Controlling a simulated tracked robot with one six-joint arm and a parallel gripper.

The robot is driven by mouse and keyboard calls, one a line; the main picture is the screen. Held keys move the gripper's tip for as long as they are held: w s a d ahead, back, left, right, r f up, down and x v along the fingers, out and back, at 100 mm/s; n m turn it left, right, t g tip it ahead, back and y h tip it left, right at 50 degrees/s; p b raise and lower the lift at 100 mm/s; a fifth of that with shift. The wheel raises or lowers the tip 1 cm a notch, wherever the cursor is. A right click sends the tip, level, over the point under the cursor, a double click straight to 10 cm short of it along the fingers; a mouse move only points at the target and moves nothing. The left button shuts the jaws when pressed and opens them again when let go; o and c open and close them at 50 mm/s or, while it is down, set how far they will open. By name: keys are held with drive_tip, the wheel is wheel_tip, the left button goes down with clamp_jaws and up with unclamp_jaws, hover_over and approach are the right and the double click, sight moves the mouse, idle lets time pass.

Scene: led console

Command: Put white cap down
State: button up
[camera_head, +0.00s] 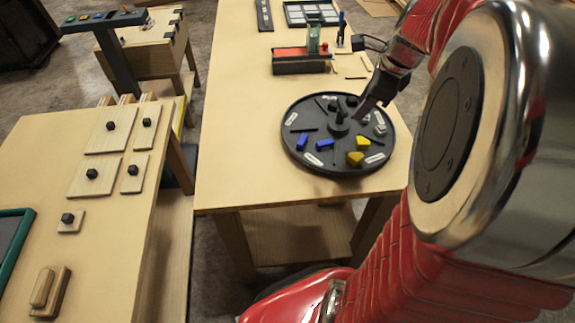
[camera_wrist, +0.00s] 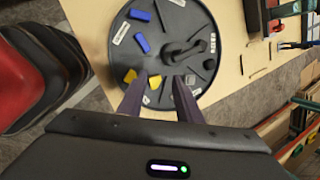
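A light grey-white cap (camera_head: 380,129) lies on the round black turntable (camera_head: 300,158), near its right edge; I take it for the white cap. A pale piece also shows in the wrist view (camera_wrist: 190,79), just right of my right finger's tip. My gripper (camera_head: 358,117) reaches over the turntable from the upper right. In the wrist view my gripper (camera_wrist: 161,78) has its two dark fingers apart, and I see nothing clamped between them. The fingertips hide part of the turntable. I cannot tell how high they are above it.
Yellow pieces (camera_head: 362,142) and blue pieces (camera_head: 324,145) lie on the turntable, with white labels and a dark central knob (camera_head: 338,128). The wooden table's left side (camera_head: 235,130) is clear.

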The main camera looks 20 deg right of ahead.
drive_tip(key=s+a+n, duration=0.4)
drive_tip(key=a+n, duration=0.4)
drive_tip(key=n, duration=0.1)
drive_tip(key=s+a+r+n, duration=0.1)
drive_tip(key=s+a+n, duration=0.2)
drive_tip(key=a+n, duration=0.6)
drive_tip(key=s+a+n+t, duration=0.1)
drive_tip(key=s+a+n, duration=0.3)
drive_tip(key=a+n, duration=0.4)
drive_tip(key=shift+s+a+r+n, duration=0.3)
drive_tip(key=shift+s+n, duration=0.05)
drive_tip(key=shift+n, duration=0.05)
